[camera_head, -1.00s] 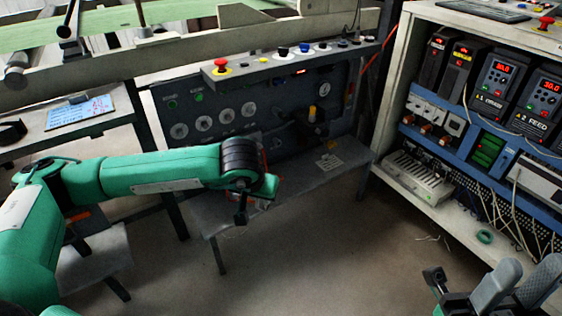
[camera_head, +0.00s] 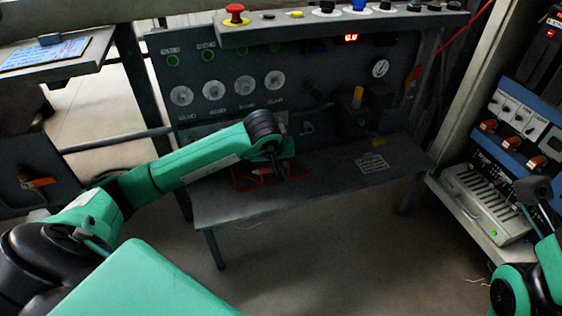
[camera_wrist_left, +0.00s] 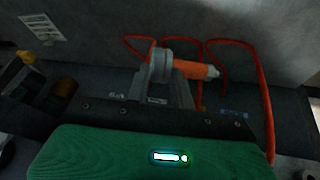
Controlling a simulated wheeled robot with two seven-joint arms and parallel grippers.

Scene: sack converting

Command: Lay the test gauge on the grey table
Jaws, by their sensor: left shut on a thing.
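My left gripper (camera_head: 279,174) is low over the grey table (camera_head: 325,190), close to the dark panel. In the left wrist view the left gripper (camera_wrist_left: 172,82) is shut on an orange cylinder with a grey round collar and a pale tip, which looks like the test gauge (camera_wrist_left: 198,71). It lies across the fingers. Whether it touches the table cannot be told. In the head view the arm mostly hides it. A red hose (camera_wrist_left: 262,85) loops around it; whether the two are joined is unclear. Part of my right arm shows at the right edge; its fingertips are not clear.
The dark panel (camera_head: 225,115) with knobs and a dial rises behind the table. A button ledge with a red emergency stop (camera_head: 235,14) overhangs it. A printed label (camera_head: 372,163) lies on the table's right part. A cabinet (camera_head: 470,215) stands at the right. The table's front middle is bare.

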